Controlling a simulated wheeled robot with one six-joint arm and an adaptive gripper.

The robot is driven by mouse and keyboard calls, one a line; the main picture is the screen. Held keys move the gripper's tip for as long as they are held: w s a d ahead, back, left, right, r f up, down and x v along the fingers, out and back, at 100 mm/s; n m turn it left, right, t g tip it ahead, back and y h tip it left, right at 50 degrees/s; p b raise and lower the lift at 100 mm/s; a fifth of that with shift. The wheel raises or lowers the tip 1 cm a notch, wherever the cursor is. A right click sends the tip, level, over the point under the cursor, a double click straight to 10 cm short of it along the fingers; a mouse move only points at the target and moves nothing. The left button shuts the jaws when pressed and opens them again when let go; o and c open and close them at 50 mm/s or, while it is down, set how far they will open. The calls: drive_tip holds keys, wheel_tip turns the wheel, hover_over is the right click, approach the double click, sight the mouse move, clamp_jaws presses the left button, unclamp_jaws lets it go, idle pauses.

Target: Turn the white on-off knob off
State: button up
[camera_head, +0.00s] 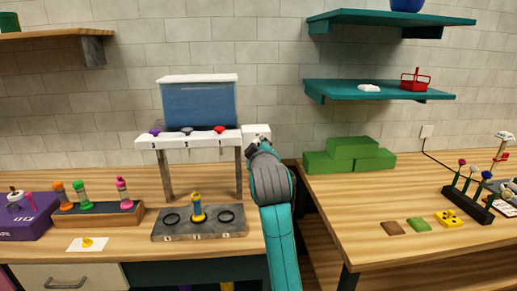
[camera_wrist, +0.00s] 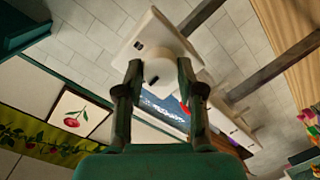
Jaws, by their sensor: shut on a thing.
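The white on-off knob (camera_wrist: 162,72) shows in the wrist view between my two fingers, with a small dark mark on its face. It sits on a white plate (camera_wrist: 150,28) that carries another dark mark near its edge. In the head view the white plate (camera_head: 256,129) is at the right end of the tank stand, and the knob is hidden behind my gripper (camera_head: 262,147). My gripper is shut on the knob, one finger on each side; in the wrist view its fingertips (camera_wrist: 160,66) reach the knob's sides.
A blue water tank (camera_head: 200,103) stands left of my gripper on a white shelf (camera_head: 190,141) with purple, grey and red valves. Below is a grey tray (camera_head: 178,233) with a yellow-blue piece. Green blocks (camera_head: 348,156) lie on the right table. Teal shelves (camera_head: 385,91) hang above.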

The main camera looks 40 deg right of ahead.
drive_tip(key=o, duration=1.1)
drive_tip(key=shift+o, duration=0.2)
drive_tip(key=v, duration=1.2)
drive_tip(key=s+a+f+y, duration=0.2)
drive_tip(key=s+a+f, duration=0.2)
drive_tip(key=f, duration=0.5)
drive_tip(key=s+a+f+n+t+y, duration=0.1)
drive_tip(key=s+a+f+y, duration=0.2)
drive_tip(key=f, duration=0.7)
drive_tip(key=s+a+f+y, duration=0.1)
drive_tip(key=s+a+f, duration=0.4)
drive_tip(key=f, duration=0.4)
drive_tip(key=s+a+f+m+y, duration=0.1)
drive_tip(key=s+a+f, duration=0.2)
drive_tip(key=s, duration=0.3)
drive_tip(key=s+a+f+y, duration=0.1)
drive_tip(key=s+a+f, duration=0.25)
drive_tip(key=s, duration=0.25)
drive_tip(key=s+a+m+y, duration=0.1)
drive_tip(key=s+m, duration=0.1)
drive_tip(key=s, duration=1.4)
drive_tip(key=shift+a, duration=0.15)
